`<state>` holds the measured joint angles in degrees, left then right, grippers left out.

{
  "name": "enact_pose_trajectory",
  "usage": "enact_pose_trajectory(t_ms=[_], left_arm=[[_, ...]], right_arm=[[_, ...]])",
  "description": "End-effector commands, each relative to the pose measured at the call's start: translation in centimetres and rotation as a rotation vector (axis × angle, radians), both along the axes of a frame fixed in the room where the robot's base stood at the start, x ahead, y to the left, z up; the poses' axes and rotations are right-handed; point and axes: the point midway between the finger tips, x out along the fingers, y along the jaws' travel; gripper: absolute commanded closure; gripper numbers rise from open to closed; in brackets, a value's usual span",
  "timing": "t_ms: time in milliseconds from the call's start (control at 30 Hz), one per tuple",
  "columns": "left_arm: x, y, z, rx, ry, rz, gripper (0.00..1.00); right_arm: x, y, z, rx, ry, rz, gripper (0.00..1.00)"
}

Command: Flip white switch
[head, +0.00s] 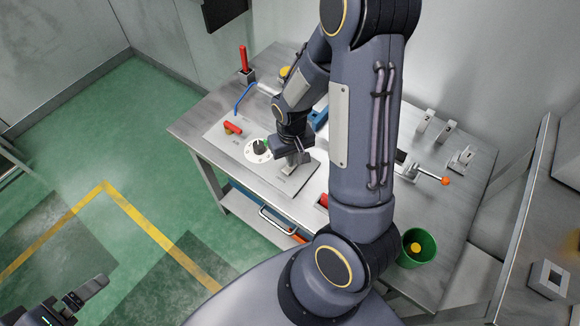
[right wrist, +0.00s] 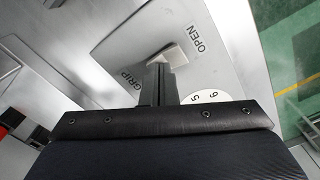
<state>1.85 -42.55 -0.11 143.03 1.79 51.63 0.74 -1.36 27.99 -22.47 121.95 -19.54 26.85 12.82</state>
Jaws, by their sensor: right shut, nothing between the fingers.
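The white switch (right wrist: 173,57) is a pale block on a grey panel between the printed words GRIP and OPEN in the right wrist view. My right gripper (right wrist: 160,72) is shut and empty, its fingertips right at the near edge of the switch; I cannot tell whether they touch. In the head view the right gripper (head: 297,157) is low over the panel (head: 225,127), beside the dial, and partly hides the switch. My left gripper (head: 92,288) is at the lower left, over the floor, away from the table; its jaw opening is unclear.
A white dial (head: 252,156) with a dark knob sits left of the right gripper; its edge shows in the wrist view. A red handle (head: 233,127), an orange-knobbed lever (head: 445,181) and a green bin (head: 418,246) are on the table.

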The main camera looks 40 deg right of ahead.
Motion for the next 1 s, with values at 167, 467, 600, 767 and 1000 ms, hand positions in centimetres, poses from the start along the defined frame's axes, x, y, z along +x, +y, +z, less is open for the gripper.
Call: enact_pose_trajectory(t_ms=[167,467,600,767,1000], left_arm=[[0.0,0.0,0.0,0.000,0.000,0.000,0.03],[0.0,0.0,1.8,0.000,0.000,0.000,0.03],[0.0,0.0,2.7,0.000,0.000,0.000,0.03],[0.0,0.0,3.7,0.000,0.000,0.000,0.03],[0.0,0.0,5.3,0.000,0.000,0.000,0.03]], right_arm=[[0.0,0.0,0.0,0.000,0.000,0.000,1.00],[0.0,0.0,2.1,0.000,0.000,0.000,1.00],[0.0,0.0,3.2,0.000,0.000,0.000,1.00],[0.0,0.0,4.5,0.000,-0.001,0.000,1.00],[0.0,0.0,6.5,0.000,-0.001,0.000,1.00]])
